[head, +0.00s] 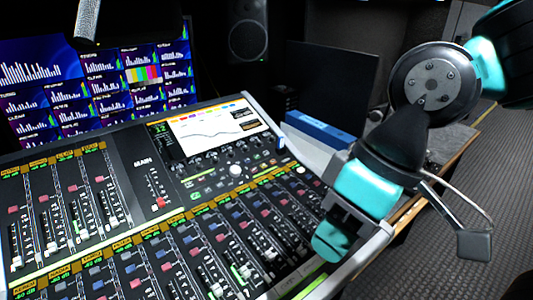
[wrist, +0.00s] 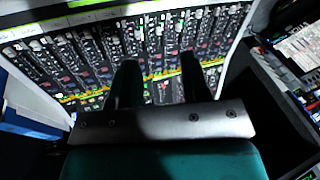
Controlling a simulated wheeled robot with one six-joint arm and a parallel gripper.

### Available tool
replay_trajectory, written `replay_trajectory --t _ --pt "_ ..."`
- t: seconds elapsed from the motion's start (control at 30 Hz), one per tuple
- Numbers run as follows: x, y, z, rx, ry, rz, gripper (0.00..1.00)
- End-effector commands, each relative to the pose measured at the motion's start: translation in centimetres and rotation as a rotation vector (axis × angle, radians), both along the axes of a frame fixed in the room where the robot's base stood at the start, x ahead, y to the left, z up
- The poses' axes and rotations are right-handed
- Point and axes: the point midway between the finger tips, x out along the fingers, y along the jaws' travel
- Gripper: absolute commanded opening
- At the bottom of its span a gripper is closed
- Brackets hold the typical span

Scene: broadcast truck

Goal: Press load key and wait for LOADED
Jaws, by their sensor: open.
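An audio mixing console (head: 140,165) fills the lower left of the head view, with rows of faders, coloured keys and a lit screen (head: 218,126). I cannot read a load key or the word LOADED on it. My gripper (head: 332,245) hangs over the console's right edge in the head view, its tip end partly hidden behind its own body. In the wrist view the two dark fingers of my gripper (wrist: 158,70) stand apart with nothing between them. The console's channel strips (wrist: 75,60) lie beyond the fingertips.
A wall of monitors (head: 60,80) with bar graphs stands behind the console. A blue box (head: 320,130) lies right of the console, also at left in the wrist view (wrist: 28,118). A speaker (head: 248,35) is at the back. The grey floor (head: 430,230) at right is clear.

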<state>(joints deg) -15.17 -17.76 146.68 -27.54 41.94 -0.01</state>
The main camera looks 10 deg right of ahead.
Motion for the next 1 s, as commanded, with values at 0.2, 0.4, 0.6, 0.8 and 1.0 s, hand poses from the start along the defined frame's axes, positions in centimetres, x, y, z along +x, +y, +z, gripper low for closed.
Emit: replay_trajectory --t 0.2,0.4,0.6,0.8,1.0 --pt "0.00 0.00 0.00 0.000 0.000 0.000 0.13" --pt "0.00 0.00 0.00 0.000 0.000 0.000 0.00" --pt "0.00 0.00 0.00 0.000 0.000 0.000 0.00" --pt "0.00 0.00 0.00 0.000 0.000 0.000 0.00" --pt "0.00 0.00 0.00 0.000 0.000 0.000 0.00"
